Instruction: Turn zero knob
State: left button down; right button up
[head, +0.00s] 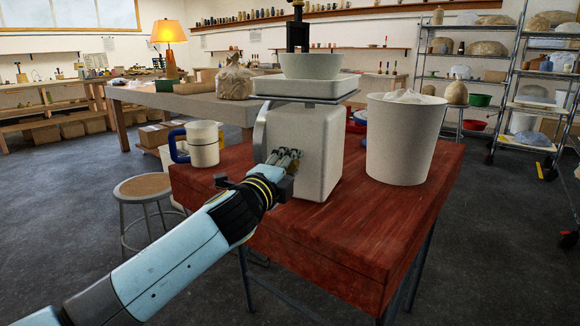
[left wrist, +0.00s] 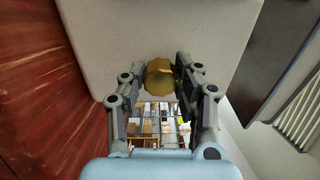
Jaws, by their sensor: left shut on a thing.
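A pale grey scale (head: 318,150) stands on the red wooden table (head: 330,238), with a flat platform and a wide grey bowl (head: 312,66) on top. My left gripper (head: 287,158) reaches in from the left, its fingers against the scale's near side. In the left wrist view a brass-coloured zero knob (left wrist: 159,78) stands out from the scale's side (left wrist: 150,35). It sits between the two fingertips, which are shut on it. In the head view the fingers hide the knob. My right gripper is in neither view.
A white mug with a blue handle (head: 203,144) stands left of the scale. A large pale bucket of white powder (head: 403,138) stands to its right. A stool (head: 148,190) is left of the table. The table's front right part is bare.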

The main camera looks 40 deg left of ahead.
pick_arm(q)
jog(key=c, duration=0.9)
grip_release()
jog(key=shift+c, duration=0.2)
jog(key=s+d, duration=0.2)
jog(key=s, duration=1)
jog(key=shift+f, duration=0.2)
jog(key=shift+w, duration=0.1)
